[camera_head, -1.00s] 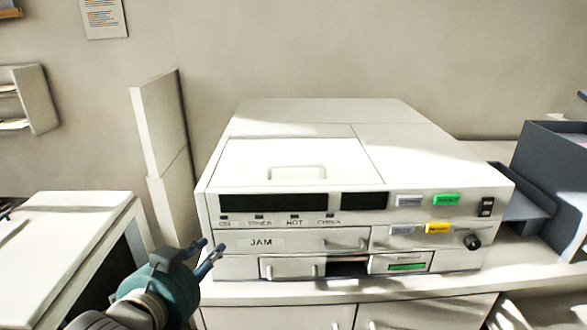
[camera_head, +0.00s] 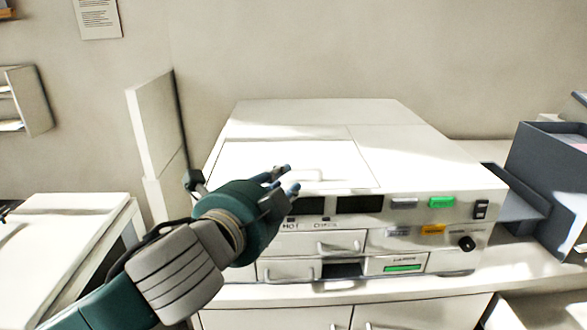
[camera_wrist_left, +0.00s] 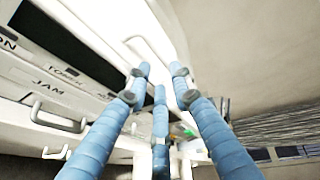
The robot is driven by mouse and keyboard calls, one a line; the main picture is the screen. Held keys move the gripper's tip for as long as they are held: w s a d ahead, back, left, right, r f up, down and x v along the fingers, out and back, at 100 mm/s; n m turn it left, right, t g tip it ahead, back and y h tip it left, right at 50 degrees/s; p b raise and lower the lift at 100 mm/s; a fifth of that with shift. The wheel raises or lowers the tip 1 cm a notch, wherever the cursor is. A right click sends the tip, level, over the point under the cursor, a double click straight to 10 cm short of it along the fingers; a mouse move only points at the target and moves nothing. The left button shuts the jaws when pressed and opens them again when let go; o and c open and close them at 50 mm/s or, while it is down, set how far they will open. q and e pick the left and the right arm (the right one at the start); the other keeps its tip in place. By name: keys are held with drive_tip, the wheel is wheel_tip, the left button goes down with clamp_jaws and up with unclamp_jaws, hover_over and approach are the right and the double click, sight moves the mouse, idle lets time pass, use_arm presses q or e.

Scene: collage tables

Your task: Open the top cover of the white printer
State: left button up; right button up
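The white printer (camera_head: 430,155) stands on a white counter. Its top cover (camera_head: 285,155) is a flat panel at the left of the top and lies closed. The cover's shallow rectangular handle (camera_head: 318,174) is near the front edge, partly hidden by my left gripper (camera_head: 287,178). This gripper is open and empty, with its blue fingertips just over the cover's front part by the handle. I cannot tell whether they touch it. In the left wrist view the three blue fingers (camera_wrist_left: 158,78) stand apart, with the printer's dark display and JAM label at left. My right gripper is out of view.
A dark grey box (camera_head: 545,190) stands to the right. A white side table (camera_head: 70,240) is at left. Above the printer is clear.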

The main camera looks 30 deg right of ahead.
sight(294, 174)
use_arm(q)
drive_tip(key=p+x, duration=0.1)
drive_tip(key=x, duration=0.5)
drive_tip(key=shift+d, duration=0.1)
drive_tip(key=shift+c, duration=0.2)
clamp_jaws()
